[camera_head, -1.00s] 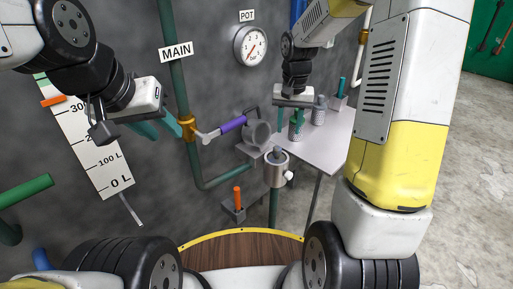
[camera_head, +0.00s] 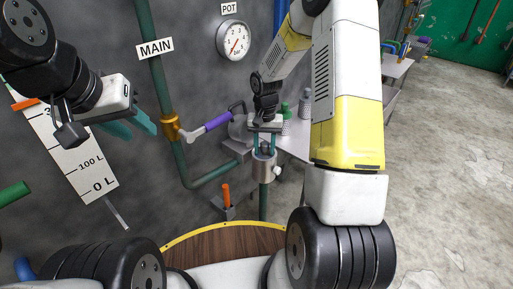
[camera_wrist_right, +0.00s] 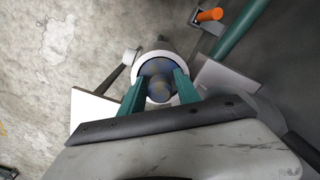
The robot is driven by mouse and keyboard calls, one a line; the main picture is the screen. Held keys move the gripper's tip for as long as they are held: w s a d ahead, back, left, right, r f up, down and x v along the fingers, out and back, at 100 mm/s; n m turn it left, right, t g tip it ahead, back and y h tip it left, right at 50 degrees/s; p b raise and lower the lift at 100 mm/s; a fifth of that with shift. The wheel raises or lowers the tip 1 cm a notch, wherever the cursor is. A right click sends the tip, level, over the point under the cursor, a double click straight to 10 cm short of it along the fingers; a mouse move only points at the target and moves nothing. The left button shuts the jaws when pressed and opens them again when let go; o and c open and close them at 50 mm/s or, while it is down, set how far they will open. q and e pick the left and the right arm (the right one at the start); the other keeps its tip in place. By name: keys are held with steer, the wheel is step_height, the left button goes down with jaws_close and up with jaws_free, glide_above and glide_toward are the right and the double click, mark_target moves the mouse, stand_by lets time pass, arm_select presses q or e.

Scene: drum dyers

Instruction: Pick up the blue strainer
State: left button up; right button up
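A bluish round thing, probably the blue strainer (camera_wrist_right: 157,70), shows inside the open top of a grey metal cylinder (camera_head: 263,170) in the right wrist view; the head view does not show it clearly. My right gripper (camera_head: 264,149) points down at the cylinder's mouth, its teal fingers apart. In the right wrist view the fingers lie on either side of the bluish thing; I cannot tell if they touch it. My left gripper (camera_head: 140,130) is open and empty, left of the brass fitting on the green pipe.
A purple-handled lever (camera_head: 217,121) juts from the wall pipe just left of the cylinder. An orange-handled tool (camera_head: 226,194) stands in a small wall holder below. A light table (camera_head: 297,145) with bottles (camera_head: 305,104) is behind. The floor to the right is open.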

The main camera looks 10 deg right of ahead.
jaws_close()
stand_by(1.4)
